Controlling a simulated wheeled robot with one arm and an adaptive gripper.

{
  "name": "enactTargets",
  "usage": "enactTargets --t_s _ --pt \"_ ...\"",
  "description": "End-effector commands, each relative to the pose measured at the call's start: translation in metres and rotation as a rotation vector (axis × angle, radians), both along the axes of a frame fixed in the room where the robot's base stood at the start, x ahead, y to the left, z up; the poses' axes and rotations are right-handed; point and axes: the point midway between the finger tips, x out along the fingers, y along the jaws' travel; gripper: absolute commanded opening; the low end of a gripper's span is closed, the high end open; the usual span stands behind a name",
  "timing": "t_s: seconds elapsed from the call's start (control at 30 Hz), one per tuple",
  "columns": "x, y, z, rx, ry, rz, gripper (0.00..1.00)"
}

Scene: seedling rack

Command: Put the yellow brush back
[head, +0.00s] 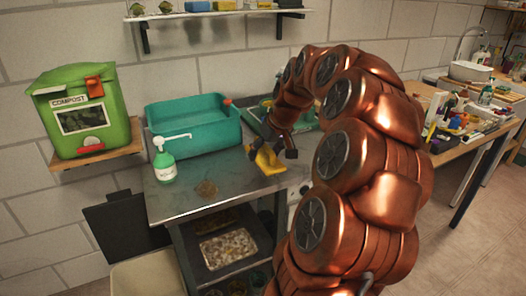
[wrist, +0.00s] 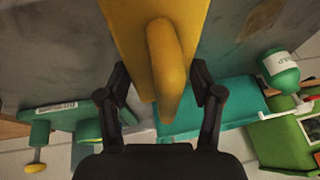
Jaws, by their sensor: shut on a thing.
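The yellow brush (head: 266,162) is at the metal worktop's right part in the head view, below my gripper (head: 272,143). In the wrist view the yellow brush (wrist: 166,60) fills the top middle, with its rounded handle between the two dark fingers of my gripper (wrist: 160,90). My gripper is shut on the brush handle. Whether the brush touches the worktop is hard to tell.
The metal worktop (head: 225,195) holds a teal bin (head: 195,135) at the back, a green pump bottle (head: 164,165) and a brown patch. A green compost box (head: 78,115) sits on a wall shelf at left. A cluttered wooden table (head: 455,140) stands at right.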

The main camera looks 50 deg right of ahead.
Motion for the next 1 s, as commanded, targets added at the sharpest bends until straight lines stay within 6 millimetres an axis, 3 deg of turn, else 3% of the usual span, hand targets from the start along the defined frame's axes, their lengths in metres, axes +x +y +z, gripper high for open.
enactTargets --t_s 0.4,0.83,1.0 --pt "0.039 -0.034 -0.004 0.0 0.001 0.0 0.38" --pt "0.05 -0.044 -0.006 -0.001 0.0 0.0 0.38" --pt "0.049 -0.044 -0.019 0.0 0.001 0.0 0.38"
